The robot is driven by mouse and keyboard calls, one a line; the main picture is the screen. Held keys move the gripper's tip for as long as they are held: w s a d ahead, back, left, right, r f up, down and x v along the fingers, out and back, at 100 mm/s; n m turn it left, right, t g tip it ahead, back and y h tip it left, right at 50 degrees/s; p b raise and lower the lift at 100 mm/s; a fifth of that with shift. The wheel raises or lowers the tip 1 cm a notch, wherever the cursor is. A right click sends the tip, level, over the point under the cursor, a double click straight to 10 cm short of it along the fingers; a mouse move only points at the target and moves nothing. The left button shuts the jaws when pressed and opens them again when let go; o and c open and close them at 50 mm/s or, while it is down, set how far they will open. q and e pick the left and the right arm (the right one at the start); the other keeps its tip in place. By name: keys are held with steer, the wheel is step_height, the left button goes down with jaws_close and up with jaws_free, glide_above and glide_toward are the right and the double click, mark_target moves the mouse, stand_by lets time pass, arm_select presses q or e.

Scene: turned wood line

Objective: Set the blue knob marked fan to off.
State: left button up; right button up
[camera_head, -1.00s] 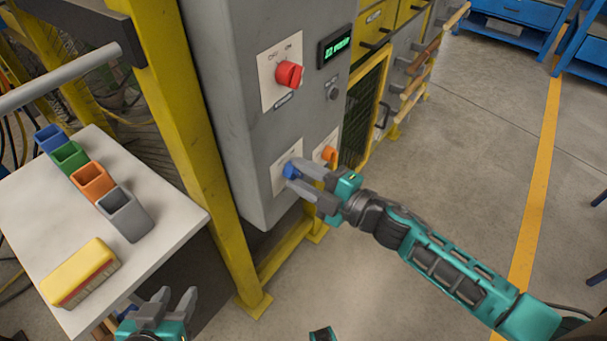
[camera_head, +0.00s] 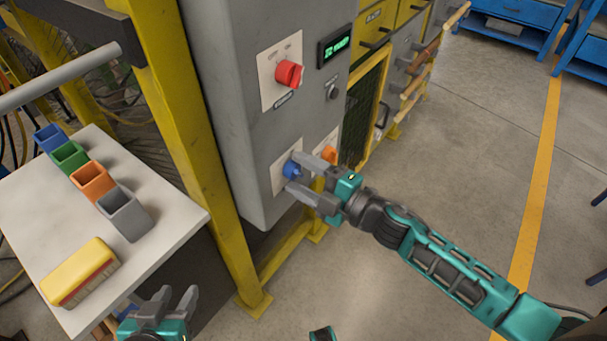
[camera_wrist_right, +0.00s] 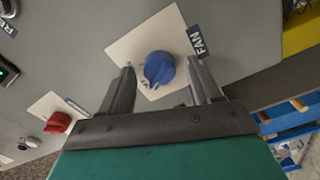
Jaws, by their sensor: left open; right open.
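The blue knob (camera_head: 291,170) sits on a pale plate (camera_head: 278,182) low on the grey cabinet (camera_head: 235,125). In the right wrist view the blue knob (camera_wrist_right: 158,68) is beside a label reading FAN (camera_wrist_right: 200,44). My right gripper (camera_head: 291,175) is open at the knob, with one finger on each side of it. In the right wrist view the fingers (camera_wrist_right: 160,85) stand apart from the knob, with gaps showing. The knob's exact setting is hard to read. My left gripper (camera_head: 174,297) is open and empty at the bottom left, below the white table.
A red knob (camera_head: 289,73), a green display (camera_head: 335,48) and an orange knob (camera_head: 329,154) are on the cabinet. A white table (camera_head: 165,205) holds several coloured bins and a yellow block (camera_head: 79,271). A yellow post (camera_head: 180,120) stands between. Floor at right is clear.

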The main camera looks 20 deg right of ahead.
steer(key=shift+s+d, duration=0.35)
steer(key=shift+s, duration=0.1)
arm_select(q)
steer(key=shift+r+p, duration=0.65)
steer(key=shift+r, duration=0.05)
arm_select(e)
steer(key=v, duration=1.1)
steer(key=shift+s+d, duration=0.3)
steer(key=s+a+f+m+g+h, duration=0.2)
steer(key=a+f+m+h, duration=0.15)
steer(key=m, duration=0.55)
steer(key=s+a+f+m+g+h, duration=0.1)
steer(key=a+f+m+h, duration=0.15)
steer(key=m+h, duration=0.45)
arm_select(q)
steer(key=s+a+r+y+p, duration=0.1)
steer(key=a+r+p, duration=0.2)
steer(key=r+p, duration=0.6)
steer(key=p, duration=0.5)
steer(key=shift+s+r, duration=0.25)
steer(key=shift+r, duration=0.15)
arm_select(e)
steer(key=s+d+r+m+y, duration=0.1)
steer(key=s+d+r+m, duration=0.1)
steer(key=r, duration=0.6)
steer(key=shift+d+r+m, duration=0.35)
steer(key=shift+d+m, duration=0.05)
steer(key=shift+d, duration=0.3)
